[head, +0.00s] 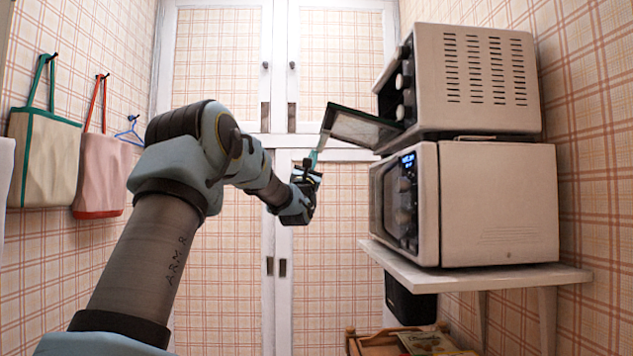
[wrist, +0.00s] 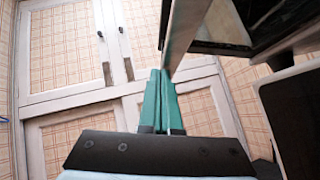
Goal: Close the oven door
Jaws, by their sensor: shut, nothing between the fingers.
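The oven (head: 478,85) is the upper of two stacked white appliances at the right in the head view. Its dark glass door (head: 362,128) is hinged down and sticks out to the left, tilted slightly upward at its outer edge. My gripper (head: 314,157) is shut and empty, just below the outer edge of the door. In the wrist view, the teal fingers of my gripper (wrist: 160,85) are together, and the edge of the door (wrist: 187,30) passes right by their tips. I cannot tell whether they touch.
A microwave (head: 497,203) sits under the oven on a white wall shelf (head: 480,277). A dark box (head: 410,298) hangs below the shelf, above a wooden crate (head: 385,344). Bags (head: 45,150) hang on the left wall. White cupboard doors (head: 222,65) stand behind.

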